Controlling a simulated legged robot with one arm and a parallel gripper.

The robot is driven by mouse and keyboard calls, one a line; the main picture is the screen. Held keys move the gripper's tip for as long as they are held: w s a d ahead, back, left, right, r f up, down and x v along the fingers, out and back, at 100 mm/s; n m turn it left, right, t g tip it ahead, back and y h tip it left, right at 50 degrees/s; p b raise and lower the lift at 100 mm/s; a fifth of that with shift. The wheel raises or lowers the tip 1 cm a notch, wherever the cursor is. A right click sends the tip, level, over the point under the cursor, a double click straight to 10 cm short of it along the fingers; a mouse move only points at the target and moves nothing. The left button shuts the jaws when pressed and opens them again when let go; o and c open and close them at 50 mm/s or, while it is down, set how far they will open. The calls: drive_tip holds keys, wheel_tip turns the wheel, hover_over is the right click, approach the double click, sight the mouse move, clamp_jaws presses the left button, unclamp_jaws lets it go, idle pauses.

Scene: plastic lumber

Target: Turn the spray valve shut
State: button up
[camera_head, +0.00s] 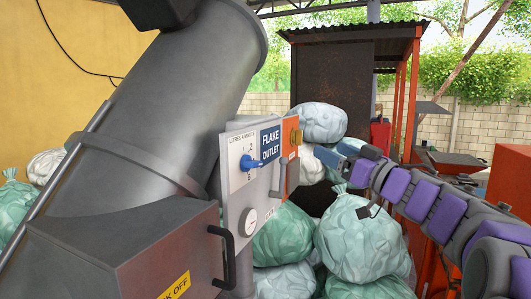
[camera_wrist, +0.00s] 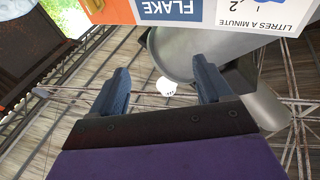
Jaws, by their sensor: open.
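A blue valve knob (camera_head: 250,162) sits on the white dial marked "LITRES A MINUTE", on the grey panel (camera_head: 230,200) fixed to the big pipe. Its handle lies roughly level, pointing right. My gripper (camera_head: 343,163) is to the right of the panel, apart from the knob. Its blue fingers are spread with nothing between them. In the wrist view my gripper (camera_wrist: 162,87) is open below the upside-down panel edge (camera_wrist: 210,12), which shows the words "FLAKE" and "LITRES A MINUTE".
A black handle (camera_head: 224,255) juts from the grey box below. Filled bags (camera_head: 362,238) pile behind and under my arm. A rusty booth (camera_head: 335,80) stands behind.

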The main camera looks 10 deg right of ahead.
drive_tip(key=s+a+n+g+y+p, duration=0.1)
drive_tip(key=s+n+g+y+p, duration=0.1)
drive_tip(key=s+g+y, duration=0.15)
drive_tip(key=n+g+y+p, duration=0.2)
drive_tip(key=g, duration=0.3)
approach(258, 166)
drive_tip(key=shift+t, duration=0.25)
drive_tip(key=x, duration=0.8)
drive_tip(key=shift+s+a+f, duration=0.1)
drive_tip(key=shift+a, duration=0.25)
drive_tip(key=shift+w, duration=0.25)
drive_tip(key=shift+w+d, duration=0.3)
drive_tip(key=shift+d, duration=0.15)
drive_tip(key=shift+a, duration=0.8)
drive_tip(key=shift+c, duration=0.2)
drive_tip(key=shift+a, duration=0.3)
drive_tip(key=shift+c, duration=0.7)
drive_tip(key=shift+a, duration=0.1)
drive_tip(key=c, duration=0.3)
drive_tip(key=shift+w+d, duration=0.15)
drive_tip(key=shift+d, duration=0.1)
drive_tip(key=shift+c, duration=0.8)
drive_tip(key=shift+f, duration=0.1)
drive_tip(key=c, duration=0.4)
